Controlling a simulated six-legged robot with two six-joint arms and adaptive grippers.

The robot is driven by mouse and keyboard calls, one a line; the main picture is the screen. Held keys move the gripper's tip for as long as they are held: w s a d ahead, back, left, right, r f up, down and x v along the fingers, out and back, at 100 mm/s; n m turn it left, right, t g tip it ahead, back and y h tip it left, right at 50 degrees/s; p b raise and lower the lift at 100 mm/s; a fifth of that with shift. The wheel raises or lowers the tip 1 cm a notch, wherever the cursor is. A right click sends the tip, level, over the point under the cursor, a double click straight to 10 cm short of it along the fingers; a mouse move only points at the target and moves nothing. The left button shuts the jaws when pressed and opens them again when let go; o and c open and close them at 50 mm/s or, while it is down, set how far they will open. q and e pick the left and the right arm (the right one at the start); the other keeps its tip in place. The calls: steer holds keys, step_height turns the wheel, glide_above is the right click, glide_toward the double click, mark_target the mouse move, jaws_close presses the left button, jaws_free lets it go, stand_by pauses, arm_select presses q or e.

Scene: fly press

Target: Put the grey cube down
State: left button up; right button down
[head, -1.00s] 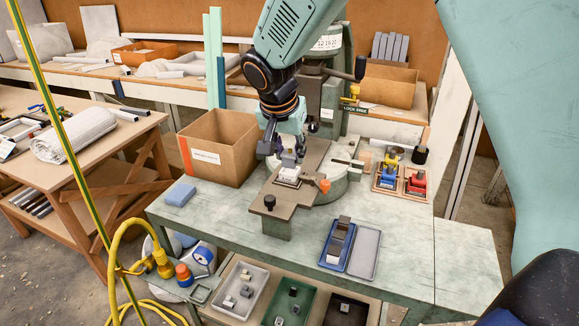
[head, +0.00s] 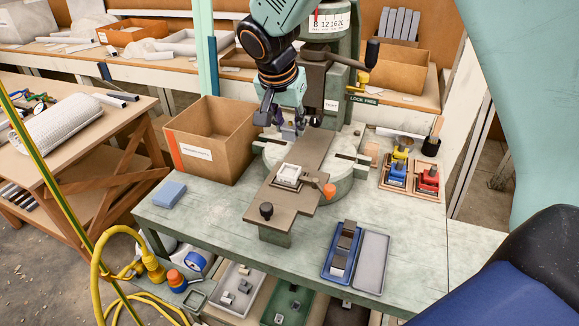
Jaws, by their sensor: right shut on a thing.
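My right gripper (head: 287,125) points down over the round bed of the press, behind the white square nest (head: 288,176) on the brown slide plate (head: 263,196). It is shut on a small grey cube (head: 288,133), mostly hidden between the fingers. Whether the cube touches anything below is hard to tell. The nest shows a pale inside, with no cube clearly visible in it. My left gripper is not in view.
An open cardboard box (head: 213,150) stands left of the press. A blue tray (head: 341,252) with several grey blocks and a grey tray (head: 372,262) lie at the front right. A blue sponge (head: 169,194) lies at the left. Red and blue clamps stand at the right.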

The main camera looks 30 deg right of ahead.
steer(key=shift+w, duration=0.1)
steer(key=shift+w+a+f, duration=0.1)
steer(key=shift+f, duration=0.3)
glide_above(291, 170)
steer(key=s+a, duration=0.1)
step_height(291, 170, down, 6)
steer(key=shift+s+a+r, duration=0.1)
steer(key=shift+s+r, duration=0.05)
steer(key=shift+r, duration=0.05)
step_height(291, 170, down, 3)
steer(key=shift+a+r+b, duration=0.1)
steer(key=shift+a+b, duration=0.05)
steer(key=shift+b, duration=0.2)
steer(key=shift+f, duration=0.4)
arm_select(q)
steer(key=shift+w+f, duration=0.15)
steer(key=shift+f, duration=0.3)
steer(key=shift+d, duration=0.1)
